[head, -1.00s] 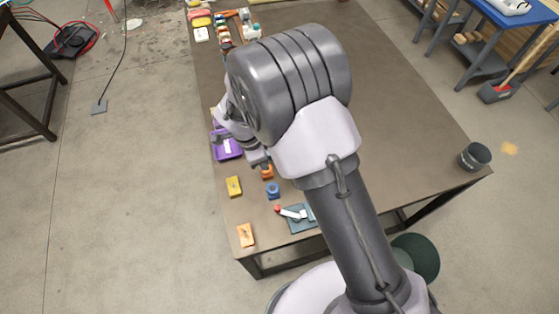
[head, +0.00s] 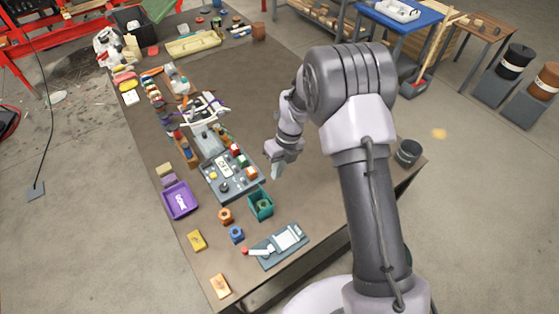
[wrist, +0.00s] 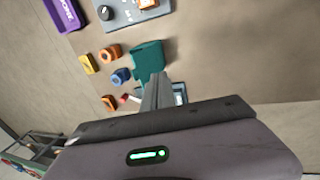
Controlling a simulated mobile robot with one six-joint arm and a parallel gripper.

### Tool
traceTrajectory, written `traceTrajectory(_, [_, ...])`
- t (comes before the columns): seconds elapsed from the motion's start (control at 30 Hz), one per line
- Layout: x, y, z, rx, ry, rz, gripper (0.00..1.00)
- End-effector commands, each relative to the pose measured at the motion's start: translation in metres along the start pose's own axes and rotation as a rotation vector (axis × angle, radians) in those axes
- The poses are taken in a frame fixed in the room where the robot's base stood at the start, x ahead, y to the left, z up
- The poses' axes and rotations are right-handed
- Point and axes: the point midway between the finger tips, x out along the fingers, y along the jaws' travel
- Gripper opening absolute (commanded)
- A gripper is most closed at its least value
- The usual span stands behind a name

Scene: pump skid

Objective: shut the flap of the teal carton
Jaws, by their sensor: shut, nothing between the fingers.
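The teal carton (head: 261,205) stands on the table beside the panel board, near the front edge. Its top looks open, with something greenish inside; I cannot make out clearly how the flap lies. In the wrist view the teal carton (wrist: 149,58) is just beyond my fingertips. My gripper (head: 277,171) is shut and empty, pointing down above the table, behind and slightly right of the carton in the head view. In the wrist view the shut fingers (wrist: 157,92) overlap the near side of the carton; I cannot tell if they touch.
A grey panel board (head: 232,186) with knobs and blocks lies left of the carton. Orange (head: 225,215) and blue (head: 236,234) nuts, a toggle clamp (head: 280,245) and a purple tray (head: 181,201) are near. The table to the right is mostly clear.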

Motion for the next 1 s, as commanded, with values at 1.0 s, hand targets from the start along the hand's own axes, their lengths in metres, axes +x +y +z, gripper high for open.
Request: traceTrajectory(1.0, [0.032, 0.041, 0.000, -0.003, 0.000, -0.001, 0.00])
